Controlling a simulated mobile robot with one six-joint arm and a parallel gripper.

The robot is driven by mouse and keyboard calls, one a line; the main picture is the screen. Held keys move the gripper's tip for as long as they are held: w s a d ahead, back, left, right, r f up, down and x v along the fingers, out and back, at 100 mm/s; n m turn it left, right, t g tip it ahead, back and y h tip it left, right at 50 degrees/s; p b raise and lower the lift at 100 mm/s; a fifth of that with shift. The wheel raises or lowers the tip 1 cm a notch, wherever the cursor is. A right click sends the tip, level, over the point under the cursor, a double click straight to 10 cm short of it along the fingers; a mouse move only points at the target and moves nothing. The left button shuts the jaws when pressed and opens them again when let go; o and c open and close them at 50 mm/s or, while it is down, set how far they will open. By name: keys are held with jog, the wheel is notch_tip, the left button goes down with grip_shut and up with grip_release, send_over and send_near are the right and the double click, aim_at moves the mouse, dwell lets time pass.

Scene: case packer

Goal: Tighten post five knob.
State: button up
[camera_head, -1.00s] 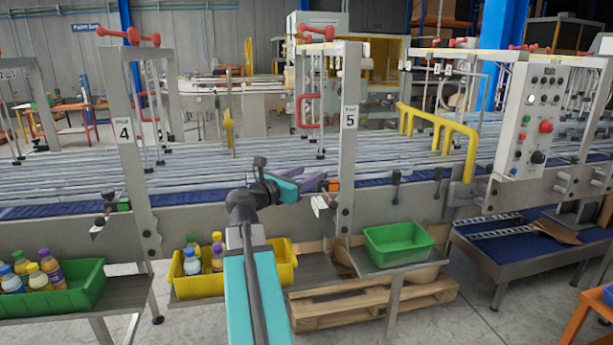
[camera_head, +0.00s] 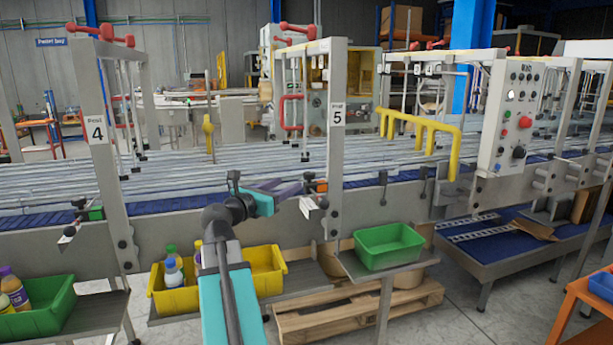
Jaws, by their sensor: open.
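Post five (camera_head: 337,160) is an upright grey post with a "5" label, standing at the near edge of the conveyor. Red knobs (camera_head: 298,29) sit on its top bar. A small dark round knob or bolt (camera_head: 333,206) shows low on the post, and a small orange part (camera_head: 318,187) sits just left of the post. I cannot tell which of these is the knob named. My gripper (camera_head: 306,184) is open at the end of my teal arm, its dark purple fingers pointing right toward the orange part. Whether they touch it is unclear. Nothing shows between the fingers.
Post four (camera_head: 102,150) stands left. A yellow bin (camera_head: 268,265) with bottles and an empty green bin (camera_head: 388,246) sit below the rail. A yellow guard (camera_head: 425,131) and a control panel (camera_head: 508,115) stand right. A wooden pallet (camera_head: 350,315) lies on the floor.

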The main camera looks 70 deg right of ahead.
aim_at(306, 174)
jog(key=shift+w, duration=0.1)
jog(key=p+x, duration=0.3)
jog(key=x, duration=0.9)
jog(key=shift+r, duration=0.15)
jog(key=shift+d+p, duration=0.35)
jog(key=shift+d, duration=0.55)
jog(key=c, duration=1.1)
jog(key=shift+o, duration=0.2)
